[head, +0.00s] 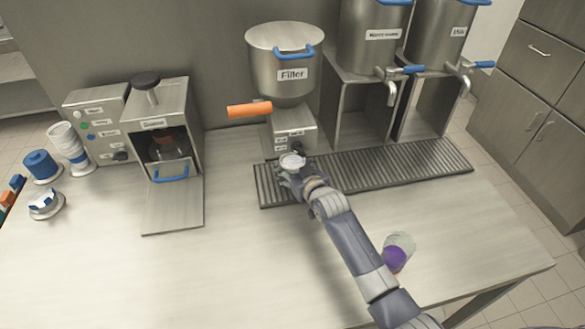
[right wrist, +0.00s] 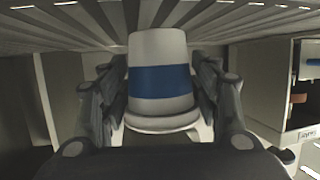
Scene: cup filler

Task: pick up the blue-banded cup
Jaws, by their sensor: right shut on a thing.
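The blue-banded cup (right wrist: 160,82) is white with a wide blue band and fills the middle of the right wrist view, upside down in that picture. My right gripper (right wrist: 160,95) has one finger on each side of it and is shut on it. In the head view the cup's pale rim (head: 292,161) shows at the end of my right arm, at the front left part of the ribbed drip tray (head: 420,165), below the filler (head: 285,65). The gripper (head: 290,172) hides most of the cup there. I cannot tell whether the cup touches the tray. My left gripper is not in view.
A clear cup with purple contents (head: 398,252) stands right of my right forearm. Water and milk dispensers with taps (head: 391,88) stand behind the tray. An orange handle (head: 249,110) juts left from the filler. An open-doored machine (head: 165,130) and stacked cups (head: 68,142) are left.

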